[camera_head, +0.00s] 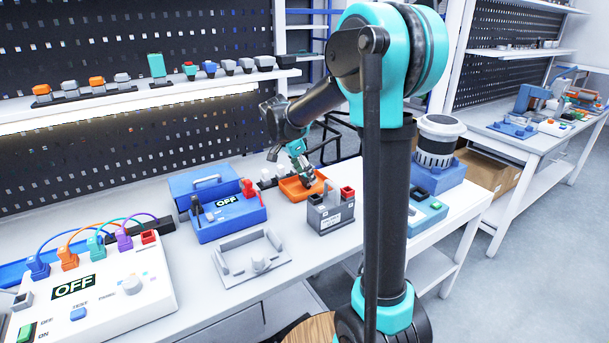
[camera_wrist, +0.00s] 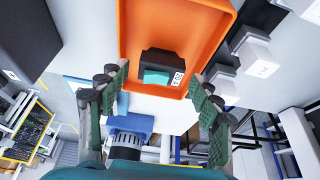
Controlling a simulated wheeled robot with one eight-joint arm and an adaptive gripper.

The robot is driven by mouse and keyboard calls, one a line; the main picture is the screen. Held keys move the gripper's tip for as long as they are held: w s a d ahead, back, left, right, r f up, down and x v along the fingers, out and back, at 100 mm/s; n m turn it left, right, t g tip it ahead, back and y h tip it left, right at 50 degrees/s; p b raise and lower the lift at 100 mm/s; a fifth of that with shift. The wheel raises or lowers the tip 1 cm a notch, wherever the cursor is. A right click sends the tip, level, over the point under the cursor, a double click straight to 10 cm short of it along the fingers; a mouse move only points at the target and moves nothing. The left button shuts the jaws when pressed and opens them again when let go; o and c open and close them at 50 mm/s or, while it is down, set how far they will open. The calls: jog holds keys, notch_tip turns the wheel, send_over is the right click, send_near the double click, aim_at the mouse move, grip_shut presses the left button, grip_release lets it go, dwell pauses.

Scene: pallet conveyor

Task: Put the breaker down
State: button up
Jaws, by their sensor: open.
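The breaker (camera_wrist: 164,70) is a small black block with a teal part and a white label. In the wrist view it lies inside the orange tray (camera_wrist: 134,30), near the tray's lower edge. The tray also shows in the head view (camera_head: 288,188) on the white bench. My gripper (camera_wrist: 160,84) is open, with one finger on each side of the breaker and visible space between fingers and breaker. In the head view my gripper (camera_head: 303,172) is over the tray and hides part of it; I cannot make out the breaker there.
A grey slotted box (camera_head: 330,213) stands in front of the tray. A blue box marked OFF (camera_head: 228,217) is to the left. Small grey-white blocks (camera_head: 268,177) are beside the tray. A blue unit (camera_head: 437,178) stands at the right. A grey fixture plate (camera_head: 252,258) lies in front.

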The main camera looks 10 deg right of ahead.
jog(key=v, duration=1.2)
jog(key=shift+r, duration=0.25)
jog(key=shift+s, duration=0.1)
